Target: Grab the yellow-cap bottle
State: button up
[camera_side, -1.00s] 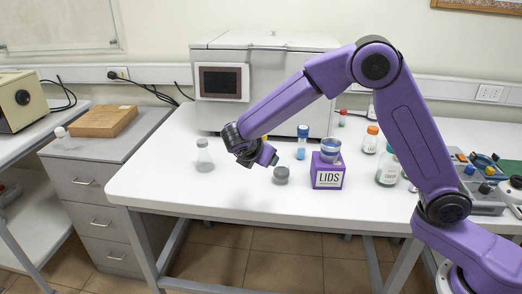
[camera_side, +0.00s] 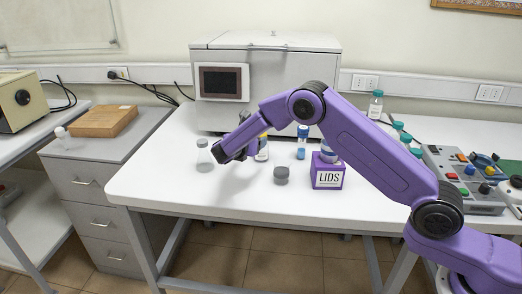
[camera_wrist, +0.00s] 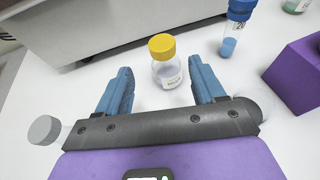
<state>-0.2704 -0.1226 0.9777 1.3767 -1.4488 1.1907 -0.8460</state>
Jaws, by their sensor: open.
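The yellow-cap bottle (camera_wrist: 165,62) is a small clear bottle with a white label, upright on the white table. In the wrist view it stands just beyond my open fingertips, a little right of the middle of the gap. My gripper (camera_wrist: 161,80) is open and empty, with one blue finger to each side. In the side view the bottle (camera_side: 262,150) is partly hidden behind my gripper (camera_side: 217,153), which is low over the table and reaches from the right.
A blue-capped tube (camera_wrist: 233,28) stands right of the bottle. The purple LIDS box (camera_side: 328,173) is further right, and a grey lid-like piece (camera_side: 281,175) lies in front. A clear flask (camera_side: 204,152) is at left. The large white machine (camera_side: 265,80) stands behind.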

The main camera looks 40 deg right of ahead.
jog(key=shift+d+r+x, duration=0.1)
jog(key=shift+r+x, duration=0.05)
jog(key=shift+x, duration=2.55)
jog(key=shift+d+r+x, duration=0.1)
jog(key=shift+r+x, duration=0.05)
jog(key=shift+x, duration=2.55)
jog(key=shift+s, duration=0.15)
grip_shut()
